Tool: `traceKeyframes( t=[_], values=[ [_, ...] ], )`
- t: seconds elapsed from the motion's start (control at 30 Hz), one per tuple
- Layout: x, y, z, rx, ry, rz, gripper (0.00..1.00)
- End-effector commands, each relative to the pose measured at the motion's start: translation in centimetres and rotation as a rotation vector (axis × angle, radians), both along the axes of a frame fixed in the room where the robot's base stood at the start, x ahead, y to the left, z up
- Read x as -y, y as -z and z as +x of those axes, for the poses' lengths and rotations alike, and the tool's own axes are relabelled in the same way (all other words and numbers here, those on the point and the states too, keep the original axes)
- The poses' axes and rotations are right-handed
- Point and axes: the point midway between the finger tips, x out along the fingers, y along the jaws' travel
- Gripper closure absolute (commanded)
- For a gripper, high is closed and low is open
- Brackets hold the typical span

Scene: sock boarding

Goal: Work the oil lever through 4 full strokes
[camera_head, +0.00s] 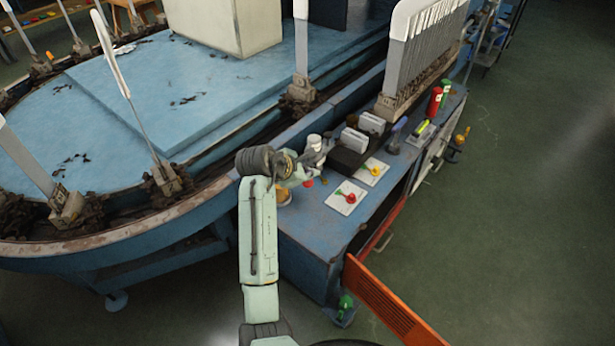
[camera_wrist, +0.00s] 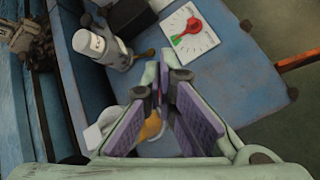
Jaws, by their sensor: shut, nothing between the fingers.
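A white-capped grey canister (camera_wrist: 95,45) stands upper left in the wrist view. It is probably the oiler, and also shows in the head view (camera_head: 316,146). A short brownish bar (camera_wrist: 145,53) sticks out at its right side and may be the oil lever; I cannot tell for sure. My gripper (camera_wrist: 168,78) is shut and empty, with its purple-padded fingers just below the bar. Whether the tips touch it is unclear. In the head view my gripper (camera_head: 300,176) is small, beside the canister on the blue bench. An orange-yellow object (camera_wrist: 152,127) is partly hidden behind the fingers.
On the blue bench top (camera_head: 312,236), a white dial card with a red-green pointer (camera_head: 346,197) lies to the right, with another card (camera_head: 373,171) behind it. A dark block (camera_head: 348,160) holds pale plates. An orange panel (camera_head: 388,302) stands out in front.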

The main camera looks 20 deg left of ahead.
Motion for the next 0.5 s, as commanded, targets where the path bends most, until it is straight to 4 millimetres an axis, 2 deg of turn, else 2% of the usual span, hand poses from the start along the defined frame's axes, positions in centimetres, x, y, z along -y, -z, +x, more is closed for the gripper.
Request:
traceKeyframes(
  t=[0.5],
  values=[
    [0.04,0.65,-0.04,-0.001,-0.001,0.0,1.0]
  ],
)
